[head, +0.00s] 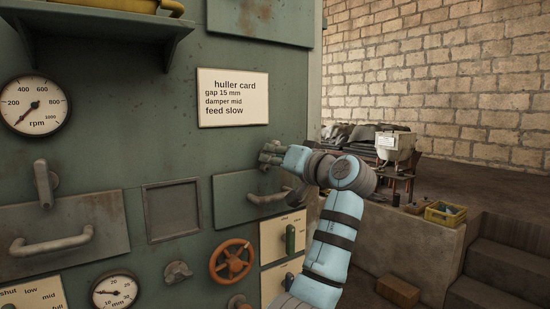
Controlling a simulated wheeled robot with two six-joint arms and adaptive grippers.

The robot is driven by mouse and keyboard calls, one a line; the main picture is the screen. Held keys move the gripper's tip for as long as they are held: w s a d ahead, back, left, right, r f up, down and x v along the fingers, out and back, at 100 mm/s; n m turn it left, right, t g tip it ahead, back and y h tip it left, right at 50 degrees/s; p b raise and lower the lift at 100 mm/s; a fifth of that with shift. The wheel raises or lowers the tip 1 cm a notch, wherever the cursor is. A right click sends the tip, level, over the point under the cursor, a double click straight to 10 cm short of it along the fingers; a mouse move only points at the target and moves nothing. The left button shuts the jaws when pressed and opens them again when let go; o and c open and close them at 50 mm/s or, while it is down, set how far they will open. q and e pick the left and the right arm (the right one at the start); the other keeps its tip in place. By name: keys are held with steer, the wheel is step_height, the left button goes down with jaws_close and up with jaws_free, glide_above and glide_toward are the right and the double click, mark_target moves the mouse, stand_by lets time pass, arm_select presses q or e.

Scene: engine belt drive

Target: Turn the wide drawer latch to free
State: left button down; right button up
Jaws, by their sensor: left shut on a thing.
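My right gripper is not in view.
The huller card (233,98) hangs above my gripper. An orange handwheel (232,262), a green lever (290,238) and a grey knob (178,272) stick out below. A shelf (100,27) juts out at the upper left. A yellow crate (445,213) stands on a ledge at the right.

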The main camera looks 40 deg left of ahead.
arm_select(q)
steer(key=m+p, duration=0.4)
steer(key=m, duration=0.1)
steer(key=shift+r+m, duration=0.15)
steer(key=shift+m, duration=0.25)
steer(key=m+p, duration=0.4)
steer(key=shift+m+p, duration=1.1)
steer(key=shift+p, duration=0.05)
steer(key=shift+f, duration=0.2)
steer(key=c, duration=1.6)
jaws_free()
